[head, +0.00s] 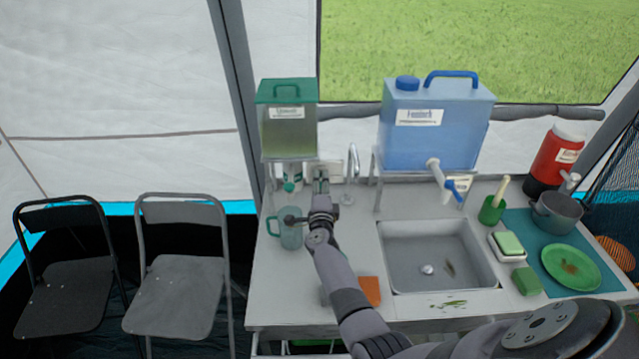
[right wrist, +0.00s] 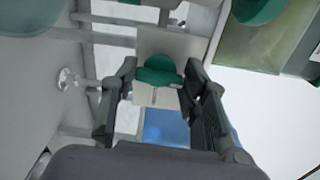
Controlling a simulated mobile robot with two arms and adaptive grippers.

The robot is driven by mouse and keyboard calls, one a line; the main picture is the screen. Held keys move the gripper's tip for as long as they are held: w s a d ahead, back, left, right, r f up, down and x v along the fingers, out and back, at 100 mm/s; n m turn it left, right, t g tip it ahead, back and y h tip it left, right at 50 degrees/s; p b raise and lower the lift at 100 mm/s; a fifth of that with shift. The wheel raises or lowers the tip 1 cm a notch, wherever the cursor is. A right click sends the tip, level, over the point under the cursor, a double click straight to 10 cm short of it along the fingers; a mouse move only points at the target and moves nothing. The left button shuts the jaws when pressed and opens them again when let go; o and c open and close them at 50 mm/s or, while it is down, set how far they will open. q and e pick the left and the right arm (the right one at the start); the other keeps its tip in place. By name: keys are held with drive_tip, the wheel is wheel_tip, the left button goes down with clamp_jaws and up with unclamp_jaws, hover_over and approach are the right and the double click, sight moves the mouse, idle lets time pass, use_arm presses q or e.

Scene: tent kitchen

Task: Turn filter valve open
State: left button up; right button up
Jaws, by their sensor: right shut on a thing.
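In the right wrist view, a green valve handle (right wrist: 160,72) sits in front of a pale panel (right wrist: 183,46), between the fingers of my right gripper (right wrist: 158,88). I take this handle to be the filter valve. In the head view my right gripper (head: 321,180) reaches over the back left of the counter, in front of the pale panel (head: 336,171), and covers the handle there. The gripper is shut on the handle; the exact contact is hard to see. The handle's angle cannot be told clearly. My left gripper is not in view.
A teal mug (head: 289,237) is close to my right wrist. A faucet (head: 353,161), sink (head: 430,250) and blue water container (head: 432,130) lie to the right.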

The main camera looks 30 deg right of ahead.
drive_tip(key=shift+f+n, duration=0.1)
drive_tip(key=shift+n, duration=0.5)
drive_tip(key=o, duration=1.2)
drive_tip(key=shift+c, duration=0.2)
drive_tip(key=v, duration=0.7)
drive_tip(key=shift+s+a, duration=0.15)
drive_tip(key=shift+s, duration=0.05)
